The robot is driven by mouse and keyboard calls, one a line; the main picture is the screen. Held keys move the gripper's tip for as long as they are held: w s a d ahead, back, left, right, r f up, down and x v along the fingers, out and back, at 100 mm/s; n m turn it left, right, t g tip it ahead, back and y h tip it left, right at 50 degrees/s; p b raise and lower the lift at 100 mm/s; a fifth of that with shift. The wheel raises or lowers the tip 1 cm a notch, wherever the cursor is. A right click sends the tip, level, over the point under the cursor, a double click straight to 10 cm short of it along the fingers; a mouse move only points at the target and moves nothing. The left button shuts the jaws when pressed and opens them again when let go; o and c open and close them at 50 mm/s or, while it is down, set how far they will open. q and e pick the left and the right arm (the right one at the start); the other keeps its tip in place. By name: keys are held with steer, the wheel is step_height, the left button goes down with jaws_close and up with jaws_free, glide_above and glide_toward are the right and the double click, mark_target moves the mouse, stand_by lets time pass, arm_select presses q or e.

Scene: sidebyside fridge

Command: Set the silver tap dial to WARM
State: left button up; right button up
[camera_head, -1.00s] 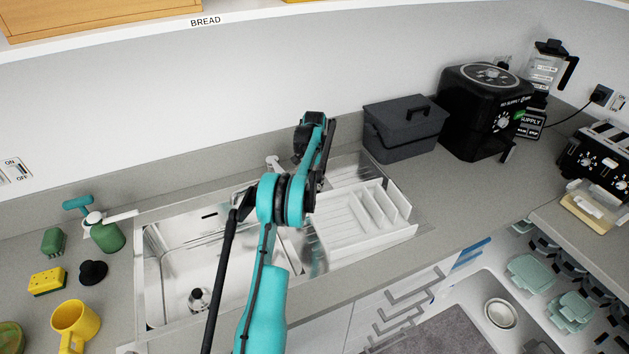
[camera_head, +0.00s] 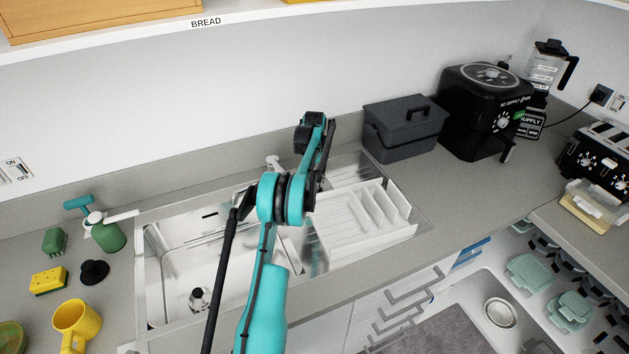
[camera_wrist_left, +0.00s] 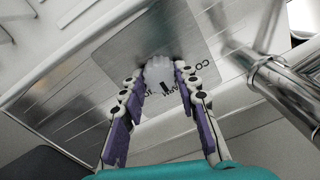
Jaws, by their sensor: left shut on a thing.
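In the left wrist view, the silver dial (camera_wrist_left: 160,72) sits on a brushed metal plate (camera_wrist_left: 75,92). My left gripper (camera_wrist_left: 158,77) is shut on the dial, with a purple-and-white finger on each side. Black lettering on the plate is partly hidden by the dial and fingers; "CO" shows to the right of the dial. A small dark mark shows at the dial's lower edge, but I cannot read the setting. In the head view, my teal arm reaches over the sink and hides the dial and gripper. My right gripper is in neither view.
A chrome pipe (camera_wrist_left: 290,95) stands close to the right of my left gripper. In the head view are the sink (camera_head: 180,270), a white drying tray (camera_head: 345,225) and a dark grey box (camera_head: 405,130). A yellow mug (camera_head: 75,322) and green spray bottle (camera_head: 108,236) stand left.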

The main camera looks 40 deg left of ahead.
mark_target(315, 182)
arm_select(q)
steer(key=shift+n, duration=0.3)
steer(key=o, duration=1.2)
steer(key=shift+c, duration=0.2)
steer(key=shift+r, duration=0.1)
step_height(315, 182, up, 12)
